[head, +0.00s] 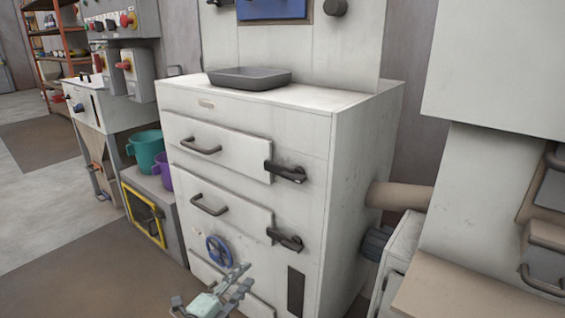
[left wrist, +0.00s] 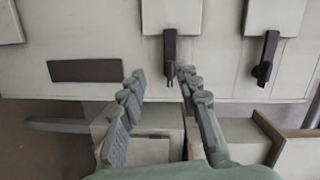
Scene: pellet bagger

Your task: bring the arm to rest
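My left gripper (head: 240,275) shows at the bottom of the head view, in front of the lower drawer area of a white cabinet (head: 352,170). In the left wrist view its two jointed fingers (left wrist: 162,74) stand apart with a clear gap and nothing between them. A dark latch handle (left wrist: 170,58) on the cabinet front shows beyond the fingertips; whether they touch it I cannot tell, but no grip shows. My right gripper is in neither view.
The cabinet has door handles (head: 208,206), dark latches (head: 285,240) and a blue handwheel (head: 218,250) close to the gripper. A grey tray (head: 249,78) lies on top. A teal bucket (head: 146,148) stands left. Open floor (head: 75,235) lies at lower left.

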